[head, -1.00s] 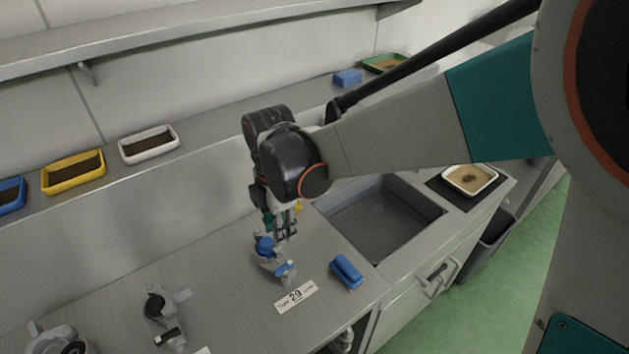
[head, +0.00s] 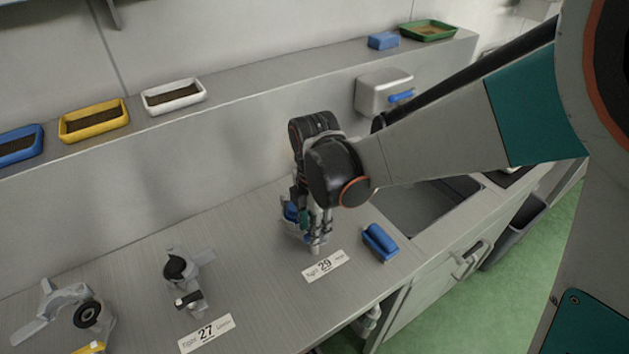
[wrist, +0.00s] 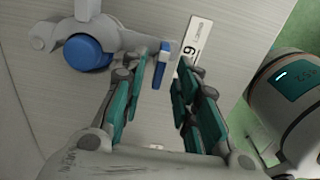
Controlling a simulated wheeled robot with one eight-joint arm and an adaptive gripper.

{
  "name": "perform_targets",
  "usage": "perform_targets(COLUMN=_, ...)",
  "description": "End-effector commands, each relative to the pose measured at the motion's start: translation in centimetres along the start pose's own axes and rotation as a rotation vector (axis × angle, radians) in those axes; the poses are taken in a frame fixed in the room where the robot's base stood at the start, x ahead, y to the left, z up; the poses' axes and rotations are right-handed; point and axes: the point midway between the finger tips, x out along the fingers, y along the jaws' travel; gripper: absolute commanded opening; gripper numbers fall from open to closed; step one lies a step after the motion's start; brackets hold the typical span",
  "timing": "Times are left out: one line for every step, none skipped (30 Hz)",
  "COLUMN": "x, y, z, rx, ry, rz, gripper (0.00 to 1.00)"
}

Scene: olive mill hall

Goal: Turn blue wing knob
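A grey metal fitting on the bench carries a round blue cap (wrist: 87,52) and a thin upright blue wing knob (wrist: 161,65), seen nearly edge-on in the wrist view. In the head view the blue cap (head: 290,210) shows at the left of my gripper, and the wing knob is mostly hidden behind the fingers. My gripper (wrist: 152,82) is open, its teal-padded fingers pointing at the fitting. The wing knob lies in line with the gap between the fingertips, just ahead of them. I see no clear contact. In the head view my gripper (head: 317,240) is low over the fitting.
A label reading 29 (head: 323,267) lies in front of the fitting. A blue block-like object (head: 380,242) sits to its right, before the sink (head: 415,205). A second fitting (head: 185,277) and label 27 (head: 206,334) are to the left. Trays line the shelf behind.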

Motion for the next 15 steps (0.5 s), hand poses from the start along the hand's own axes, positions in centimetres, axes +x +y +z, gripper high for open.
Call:
perform_targets(x=0.81, y=-0.10, z=0.15, rx=-0.001, ry=0.000, rz=0.000, gripper=0.28)
perform_targets(x=1.03, y=-0.16, z=0.20, rx=-0.002, ry=0.000, rz=0.000, gripper=0.28)
perform_targets(x=1.26, y=-0.22, z=0.27, rx=-0.002, ry=0.000, rz=0.000, gripper=0.28)
perform_targets(x=1.41, y=-0.26, z=0.31, rx=-0.003, ry=0.000, rz=0.000, gripper=0.28)
perform_targets(x=1.52, y=-0.28, z=0.35, rx=-0.003, ry=0.000, rz=0.000, gripper=0.28)
perform_targets(x=1.62, y=-0.32, z=0.39, rx=-0.004, ry=0.000, rz=0.000, gripper=0.28)
perform_targets(x=1.67, y=-0.33, z=0.41, rx=-0.004, ry=0.000, rz=0.000, gripper=0.28)
perform_targets(x=1.71, y=-0.34, z=0.42, rx=-0.004, ry=0.000, rz=0.000, gripper=0.28)
perform_targets(x=1.72, y=-0.35, z=0.43, rx=-0.004, ry=0.000, rz=0.000, gripper=0.28)
perform_targets(x=1.72, y=-0.35, z=0.44, rx=-0.004, ry=0.000, rz=0.000, gripper=0.28)
perform_targets(x=1.71, y=-0.36, z=0.44, rx=-0.004, ry=0.000, rz=0.000, gripper=0.28)
perform_targets(x=1.70, y=-0.35, z=0.44, rx=-0.004, ry=0.000, rz=0.000, gripper=0.28)
perform_targets(x=1.68, y=-0.35, z=0.44, rx=-0.004, ry=0.000, rz=0.000, gripper=0.28)
perform_targets(x=1.68, y=-0.35, z=0.44, rx=-0.004, ry=0.000, rz=0.000, gripper=0.28)
perform_targets(x=1.67, y=-0.35, z=0.44, rx=-0.004, ry=0.000, rz=0.000, gripper=0.28)
